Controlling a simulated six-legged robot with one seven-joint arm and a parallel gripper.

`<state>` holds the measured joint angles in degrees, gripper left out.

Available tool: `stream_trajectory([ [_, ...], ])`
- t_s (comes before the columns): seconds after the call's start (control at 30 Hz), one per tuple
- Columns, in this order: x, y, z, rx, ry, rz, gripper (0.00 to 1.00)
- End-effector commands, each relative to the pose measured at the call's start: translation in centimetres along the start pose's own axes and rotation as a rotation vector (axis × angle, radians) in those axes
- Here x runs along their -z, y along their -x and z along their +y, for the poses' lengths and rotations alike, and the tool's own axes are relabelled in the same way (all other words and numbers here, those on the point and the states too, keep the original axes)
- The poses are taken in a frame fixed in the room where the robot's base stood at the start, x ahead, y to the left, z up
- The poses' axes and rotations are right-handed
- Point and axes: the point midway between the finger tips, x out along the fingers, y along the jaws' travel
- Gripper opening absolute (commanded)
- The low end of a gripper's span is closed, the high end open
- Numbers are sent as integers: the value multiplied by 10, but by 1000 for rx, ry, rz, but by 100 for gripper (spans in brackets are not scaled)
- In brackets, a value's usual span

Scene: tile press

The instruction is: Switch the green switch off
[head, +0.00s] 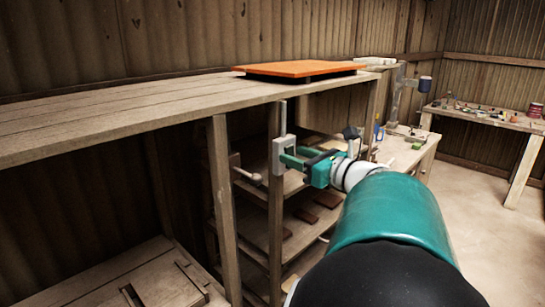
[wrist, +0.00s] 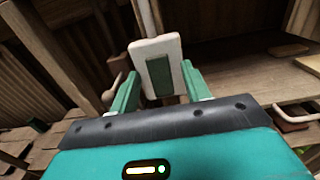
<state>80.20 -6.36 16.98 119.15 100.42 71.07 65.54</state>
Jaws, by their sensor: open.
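The green switch (wrist: 159,77) is a dark green rocker on a pale, slightly tilted plate (wrist: 140,52) in the wrist view. In the head view the plate (head: 278,157) is on a wooden post under the bench top; its rocker is hard to make out behind my fingers. My gripper (wrist: 158,74) is open and empty, with one green finger on each side of the rocker, close in front of the plate. In the head view my gripper (head: 293,156) reaches the plate from the right. I cannot tell whether the fingers touch it or which way the rocker is set.
An orange panel (head: 300,68) lies on the wooden bench top (head: 130,108) above. Shelves with dark tiles (head: 306,215) are below and behind the post. A handle (head: 247,175) sticks out left of the plate. Open floor (head: 485,210) is at right.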

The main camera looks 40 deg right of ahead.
Motion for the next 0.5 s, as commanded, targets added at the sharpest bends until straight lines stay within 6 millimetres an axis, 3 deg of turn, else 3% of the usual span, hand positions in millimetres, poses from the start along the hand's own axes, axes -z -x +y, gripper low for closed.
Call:
stream_trajectory([
  [0.17, 0, 0, 0, 0, 0, 0, 47],
  [0.4, 0, 0, 0, 0, 0, 0, 3],
  [0.5, 0, 0, 0, 0, 0, -1, 3],
])
